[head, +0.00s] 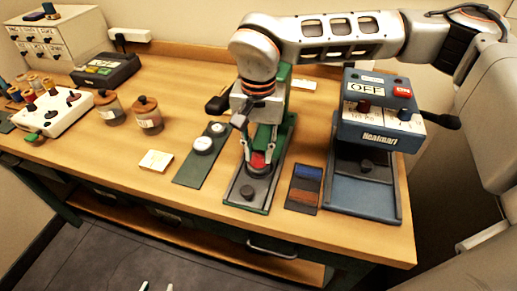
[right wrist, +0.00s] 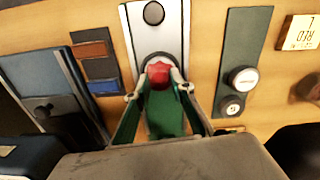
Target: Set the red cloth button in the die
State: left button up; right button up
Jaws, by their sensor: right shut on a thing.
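My right gripper (head: 262,150) is shut on the red cloth button (head: 259,160), over the base of the green press (head: 263,203). In the right wrist view the button (right wrist: 159,75) is a red dome between the two fingertips (right wrist: 159,82). The dark round die (head: 256,170) is directly below the button; its rim (right wrist: 157,57) shows behind the button in the right wrist view. I cannot tell whether button and die touch. Two pale fingertips of my left gripper (head: 156,287) show at the bottom edge, apart, with nothing seen between them.
A green board (head: 189,174) with two white-topped round pieces lies left of the press. A dark tray (head: 303,188) with blue and brown patches and a blue machine (head: 378,118) stand to the right. Jars (head: 149,116), a label card (head: 156,160) and a white spool rack (head: 58,114) are left.

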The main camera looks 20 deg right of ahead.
dwell(0.5)
jog(key=shift+f, duration=0.55)
dwell(0.4)
jog(key=o, duration=0.7)
jog(key=shift+c, duration=0.2)
jog(key=shift+r, duration=0.1)
